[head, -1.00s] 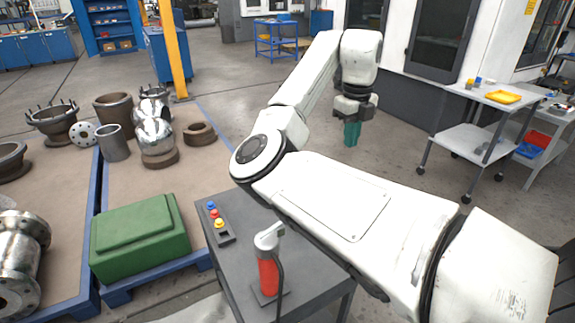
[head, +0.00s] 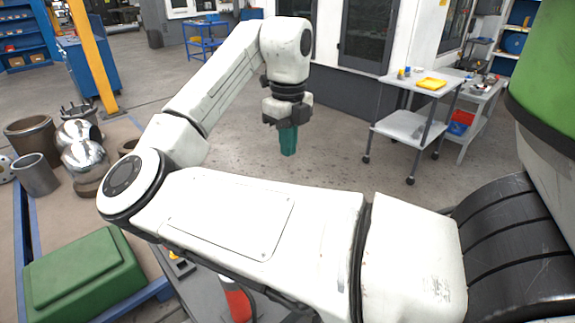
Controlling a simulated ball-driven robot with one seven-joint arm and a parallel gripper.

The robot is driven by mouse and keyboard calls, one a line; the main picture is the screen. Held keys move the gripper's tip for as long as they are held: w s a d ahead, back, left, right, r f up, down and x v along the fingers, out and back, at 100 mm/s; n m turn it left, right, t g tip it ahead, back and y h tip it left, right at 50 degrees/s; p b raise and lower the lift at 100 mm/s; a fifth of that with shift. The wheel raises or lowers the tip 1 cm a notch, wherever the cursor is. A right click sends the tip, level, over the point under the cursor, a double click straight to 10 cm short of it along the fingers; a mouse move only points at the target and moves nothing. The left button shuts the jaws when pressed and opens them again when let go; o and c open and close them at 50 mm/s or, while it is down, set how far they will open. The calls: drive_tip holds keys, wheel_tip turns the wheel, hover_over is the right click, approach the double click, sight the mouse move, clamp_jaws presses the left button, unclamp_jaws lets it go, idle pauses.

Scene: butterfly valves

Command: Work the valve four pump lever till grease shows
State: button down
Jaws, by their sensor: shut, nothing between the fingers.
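My gripper (head: 288,142) has teal fingers that are shut and empty. It hangs pointing down over open floor, apart from everything. A red canister (head: 238,303) stands on a dark table (head: 200,290) at the bottom, mostly hidden behind my arm; its top and any lever on it are out of sight. Metal valve bodies and flanged parts, among them a shiny rounded one (head: 84,155), stand at the left. No number four marking and no grease can be made out.
The floor between gripper and cart is clear.

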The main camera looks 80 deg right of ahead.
wheel_tip(320, 180, down, 13)
drive_tip(key=shift+f+p, duration=0.1)
drive_tip(key=shift+p, duration=0.95)
wheel_tip(320, 180, down, 10)
drive_tip(key=s+d+b, duration=0.2)
drive_tip(key=b, duration=0.3)
drive_tip(key=shift+d, duration=0.3)
drive_tip(key=s+d+r+p, duration=0.1)
drive_tip(key=d+r, duration=0.1)
drive_tip(key=r, duration=0.5)
drive_tip(key=s+d+r+p, duration=0.1)
drive_tip(key=d+r, duration=0.2)
drive_tip(key=r, duration=0.4)
drive_tip(key=shift+s, duration=0.4)
idle(1.2)
